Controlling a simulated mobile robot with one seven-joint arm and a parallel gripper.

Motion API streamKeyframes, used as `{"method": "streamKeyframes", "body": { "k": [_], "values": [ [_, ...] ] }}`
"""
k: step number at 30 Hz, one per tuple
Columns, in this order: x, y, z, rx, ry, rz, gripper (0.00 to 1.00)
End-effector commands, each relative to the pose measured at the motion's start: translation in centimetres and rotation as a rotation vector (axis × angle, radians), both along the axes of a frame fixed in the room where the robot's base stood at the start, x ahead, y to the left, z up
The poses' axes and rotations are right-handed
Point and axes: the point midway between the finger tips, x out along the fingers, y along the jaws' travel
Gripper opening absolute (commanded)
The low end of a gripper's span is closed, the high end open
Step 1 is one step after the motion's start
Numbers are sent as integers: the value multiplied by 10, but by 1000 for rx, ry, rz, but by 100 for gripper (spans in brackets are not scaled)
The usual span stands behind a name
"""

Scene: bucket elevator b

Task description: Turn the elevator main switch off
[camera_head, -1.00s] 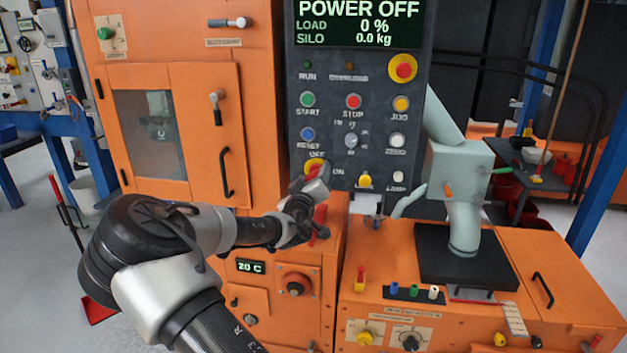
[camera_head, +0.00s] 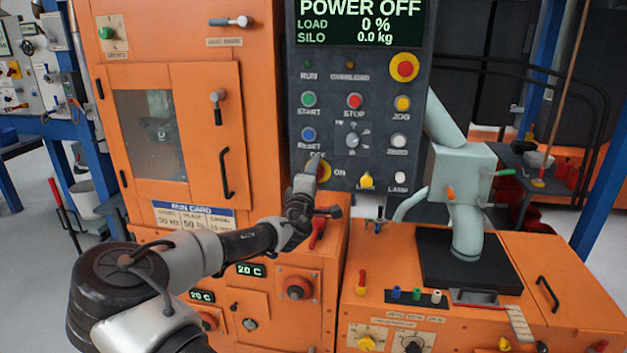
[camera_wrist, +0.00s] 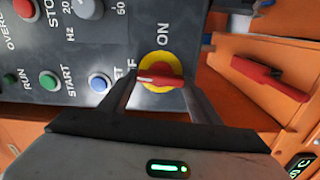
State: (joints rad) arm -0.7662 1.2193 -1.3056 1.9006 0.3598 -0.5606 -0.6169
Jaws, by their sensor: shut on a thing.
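The main switch is a red handle on a yellow disc (camera_wrist: 160,62), marked ON and OFF on the dark control panel. In the wrist view the handle lies crosswise, and its white-marked end is toward the partly hidden OFF label. My gripper (camera_wrist: 158,88) is shut on the red handle, one finger at each end of it. In the head view the yellow disc (camera_head: 325,172) shows beside my gripper (camera_head: 314,170), which hides part of it. The panel display (camera_head: 360,22) reads POWER OFF, load 0 % and silo 0.0 kg.
START (camera_head: 308,99), STOP (camera_head: 354,101) and RESET (camera_head: 308,134) buttons sit above the switch. An orange cabinet door (camera_head: 175,130) is at the left.

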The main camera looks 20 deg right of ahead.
Motion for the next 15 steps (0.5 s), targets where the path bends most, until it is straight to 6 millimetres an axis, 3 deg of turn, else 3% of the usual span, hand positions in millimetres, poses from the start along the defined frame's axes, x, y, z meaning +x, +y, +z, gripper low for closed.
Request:
{"method": "streamKeyframes", "body": {
  "k": [15],
  "values": [
    [-1,-1,-1,-87,62,-2,35]
  ]
}}
